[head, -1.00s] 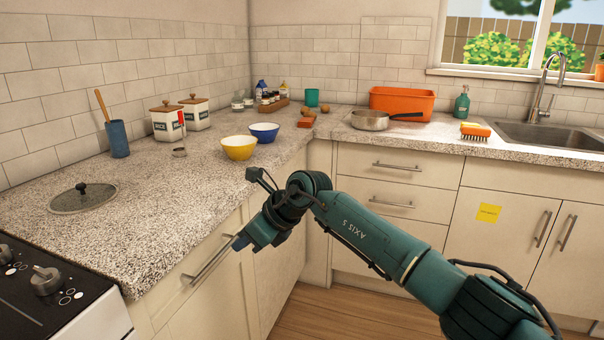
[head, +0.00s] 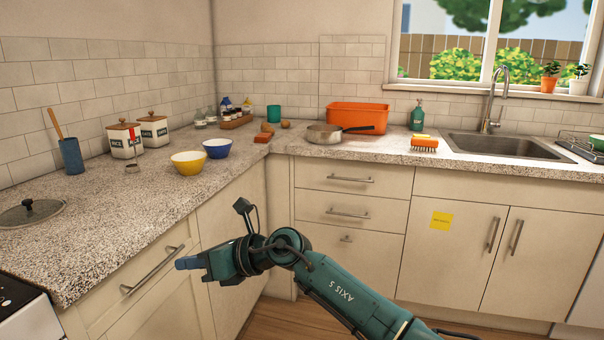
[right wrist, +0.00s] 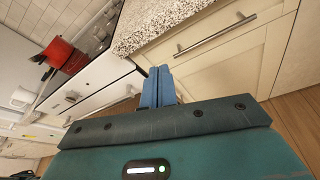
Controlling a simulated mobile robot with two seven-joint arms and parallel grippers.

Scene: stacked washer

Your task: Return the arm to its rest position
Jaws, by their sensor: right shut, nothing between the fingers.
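My right arm reaches in from the lower right of the head view. Its gripper (head: 186,263) is in front of the lower cabinets, below the counter edge, with nothing held. In the right wrist view the blue fingers (right wrist: 159,87) are together and empty. They point toward the cabinet and the stove front, apart from the cabinet handle (right wrist: 217,34). My left gripper is not in view.
The speckled counter (head: 120,225) bends around the corner. On it are a yellow bowl (head: 188,163), a blue bowl (head: 217,148), a pan (head: 326,135) and a glass lid (head: 30,212). A cabinet handle (head: 153,271) sticks out near my gripper. The stove (head: 22,315) is at lower left.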

